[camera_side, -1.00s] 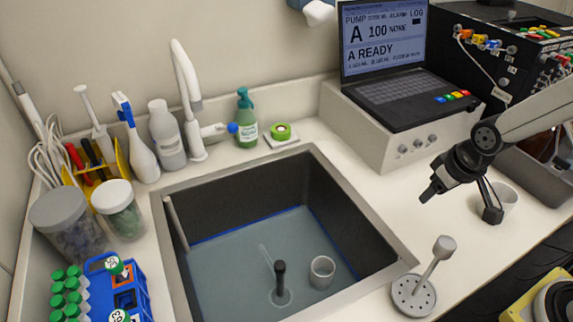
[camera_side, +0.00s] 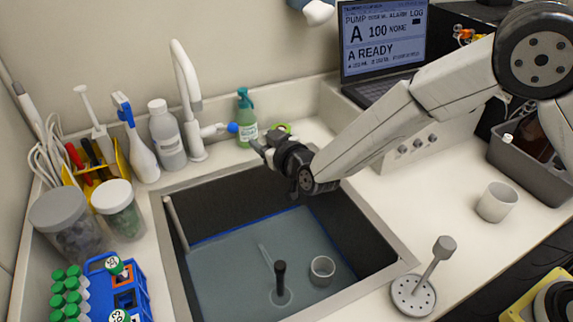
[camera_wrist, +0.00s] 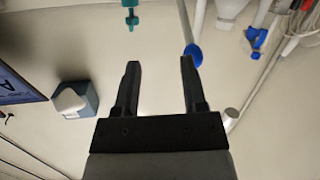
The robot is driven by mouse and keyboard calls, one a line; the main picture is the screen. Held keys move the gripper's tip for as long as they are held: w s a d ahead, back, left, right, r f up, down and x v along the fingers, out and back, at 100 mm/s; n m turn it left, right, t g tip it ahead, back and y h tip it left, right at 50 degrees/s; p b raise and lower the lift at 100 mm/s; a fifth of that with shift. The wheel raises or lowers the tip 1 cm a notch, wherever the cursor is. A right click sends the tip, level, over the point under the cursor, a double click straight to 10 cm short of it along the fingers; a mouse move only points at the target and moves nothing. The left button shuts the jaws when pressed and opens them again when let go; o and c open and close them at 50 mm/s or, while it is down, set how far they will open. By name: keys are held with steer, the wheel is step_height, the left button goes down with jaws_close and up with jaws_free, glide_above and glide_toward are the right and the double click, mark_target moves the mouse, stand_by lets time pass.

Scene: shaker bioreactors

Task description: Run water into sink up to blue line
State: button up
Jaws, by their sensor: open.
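The sink (camera_side: 405,258) is sunk in the counter and holds greyish water (camera_side: 225,265). A blue line (camera_side: 245,226) runs along its far wall, right at the water's edge. The white tap (camera_side: 185,75) stands behind the sink; no stream shows from its spout. Its side lever ends in a blue knob (camera_side: 232,127), which also shows in the wrist view (camera_wrist: 193,53). My gripper (camera_side: 258,146) is open and empty above the sink's back edge, just right of the knob. In the wrist view my gripper (camera_wrist: 160,64) has the knob near its right fingertip; contact cannot be told.
A dark-handled plug (camera_side: 280,270) and a small cup (camera_side: 322,268) are in the sink. A green pump bottle (camera_side: 246,118) stands behind my gripper. A perforated disc with a handle (camera_side: 413,295) and a white mug (camera_side: 497,202) are on the right counter. Bottles and brushes crowd the left.

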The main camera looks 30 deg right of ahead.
mark_target(231, 128)
steer(key=a+t, duration=0.2)
steer(key=a, duration=0.2)
steer(key=shift+a, duration=0.15)
steer(key=shift+w, duration=0.15)
steer(key=shift+w+a+f, duration=0.1)
steer(key=shift+w+a, duration=0.1)
steer(key=shift+w, duration=1.65)
steer(key=shift+w+a, duration=0.15)
steer(key=shift+w, duration=1.7)
jaws_close()
